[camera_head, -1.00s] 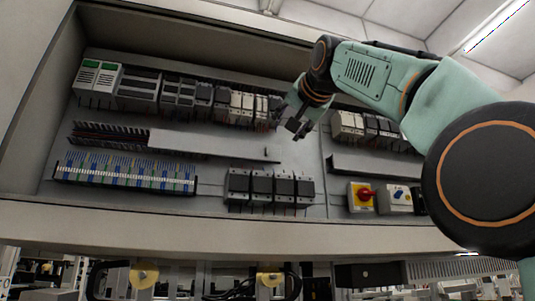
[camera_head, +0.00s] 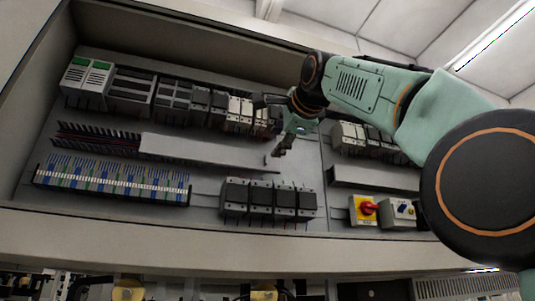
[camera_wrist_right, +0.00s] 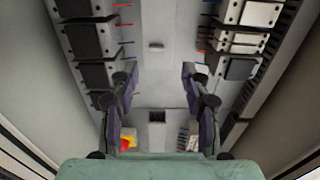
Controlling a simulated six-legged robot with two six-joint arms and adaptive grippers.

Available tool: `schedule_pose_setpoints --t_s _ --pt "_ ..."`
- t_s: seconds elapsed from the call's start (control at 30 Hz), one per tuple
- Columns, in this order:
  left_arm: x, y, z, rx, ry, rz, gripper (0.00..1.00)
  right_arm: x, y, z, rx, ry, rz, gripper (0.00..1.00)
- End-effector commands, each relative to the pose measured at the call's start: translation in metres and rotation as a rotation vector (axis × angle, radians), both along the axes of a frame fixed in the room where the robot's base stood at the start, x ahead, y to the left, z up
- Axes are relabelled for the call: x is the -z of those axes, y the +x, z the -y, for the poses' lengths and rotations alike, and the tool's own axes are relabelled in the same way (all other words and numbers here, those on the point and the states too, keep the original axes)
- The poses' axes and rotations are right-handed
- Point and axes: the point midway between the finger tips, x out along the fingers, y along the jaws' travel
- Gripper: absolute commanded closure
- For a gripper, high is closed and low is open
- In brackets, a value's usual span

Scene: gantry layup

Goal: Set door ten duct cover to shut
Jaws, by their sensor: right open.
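The grey duct cover (camera_head: 205,150) lies along the middle wiring duct of the cabinet in the head view. The duct's left stretch (camera_head: 95,140) is uncovered and shows its dark slotted teeth. A small upright knob (camera_head: 268,159) stands near the cover's right end. My right gripper (camera_head: 283,150) is just above and right of this knob, apparently apart from it. In the right wrist view my right gripper (camera_wrist_right: 160,92) is open, its two fingers spread with nothing between them. A small grey block (camera_wrist_right: 156,46) shows ahead of the fingers. My left gripper is out of view.
Breakers and modules (camera_head: 175,100) line the row above the duct. Blue-and-white terminals (camera_head: 110,180) and black contactors (camera_head: 265,200) sit below it. A yellow switch with a red knob (camera_head: 365,208) is at lower right. Bare panel lies between the duct and contactors.

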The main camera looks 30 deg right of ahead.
Motion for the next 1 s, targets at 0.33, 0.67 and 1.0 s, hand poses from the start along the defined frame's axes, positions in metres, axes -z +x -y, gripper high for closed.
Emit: schedule_pose_setpoints --t_s 0.33,0.67,1.0 --pt "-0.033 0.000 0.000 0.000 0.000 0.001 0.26 -0.003 0.036 0.010 0.002 0.000 -0.004 0.53" --pt "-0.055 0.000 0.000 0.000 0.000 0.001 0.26 -0.001 0.070 0.017 0.001 -0.002 -0.001 0.53" --pt "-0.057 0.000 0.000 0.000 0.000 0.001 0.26 0.002 0.077 0.019 0.001 -0.003 -0.001 0.53"
